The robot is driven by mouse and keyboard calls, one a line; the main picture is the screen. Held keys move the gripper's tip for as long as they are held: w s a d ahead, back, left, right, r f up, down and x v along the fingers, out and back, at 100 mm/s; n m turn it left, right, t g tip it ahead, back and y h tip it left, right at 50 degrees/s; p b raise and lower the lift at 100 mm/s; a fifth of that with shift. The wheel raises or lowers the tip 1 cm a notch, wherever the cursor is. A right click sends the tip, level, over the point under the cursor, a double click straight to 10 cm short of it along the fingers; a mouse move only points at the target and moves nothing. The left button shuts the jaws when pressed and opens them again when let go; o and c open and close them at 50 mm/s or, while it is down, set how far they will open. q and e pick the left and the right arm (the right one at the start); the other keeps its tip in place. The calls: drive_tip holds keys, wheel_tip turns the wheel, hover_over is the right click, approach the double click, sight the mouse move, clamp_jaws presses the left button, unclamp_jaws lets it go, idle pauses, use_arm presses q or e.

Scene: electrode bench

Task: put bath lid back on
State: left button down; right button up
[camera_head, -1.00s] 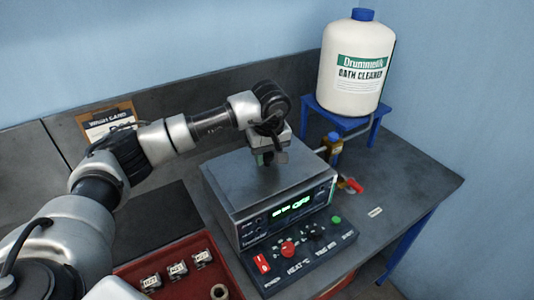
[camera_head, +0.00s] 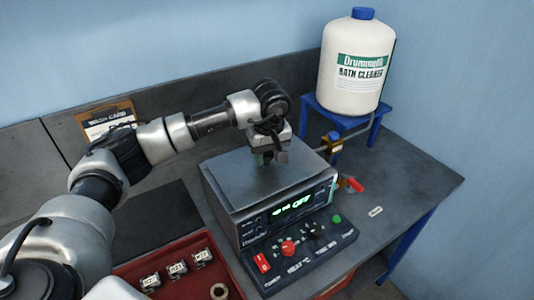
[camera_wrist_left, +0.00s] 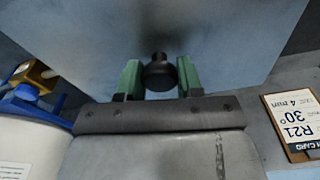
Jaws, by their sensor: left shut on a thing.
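The bath lid (camera_head: 252,187) is a flat grey metal plate lying on top of the bath (camera_head: 290,215), a box with a green lit display. It looks level and covers the top. My left gripper (camera_head: 271,158) points down over the lid's middle, shut on the lid's dark knob. In the left wrist view the gripper's green fingers (camera_wrist_left: 160,78) stand on both sides of the black knob (camera_wrist_left: 160,72), with the lid (camera_wrist_left: 230,40) beyond. Whether the lid's edges are fully seated cannot be told. My right gripper is not in view.
A white cleaner jug (camera_head: 356,65) stands on a blue stand (camera_head: 340,118) behind right, with a brass valve (camera_head: 333,143) and red lever (camera_head: 355,185) beside the bath. A red tray (camera_head: 165,268) with several small tagged blocks sits front left. A control panel (camera_head: 302,252) is in front.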

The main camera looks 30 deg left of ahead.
use_arm(q)
drive_tip(key=shift+f+b, duration=0.5)
drive_tip(key=shift+f, duration=0.1)
idle(0.4)
drive_tip(key=shift+c, duration=0.8)
unclamp_jaws()
drive_tip(key=shift+r, duration=0.15)
drive_tip(key=shift+r+p, duration=1.9)
drive_tip(key=shift+r, duration=1.5)
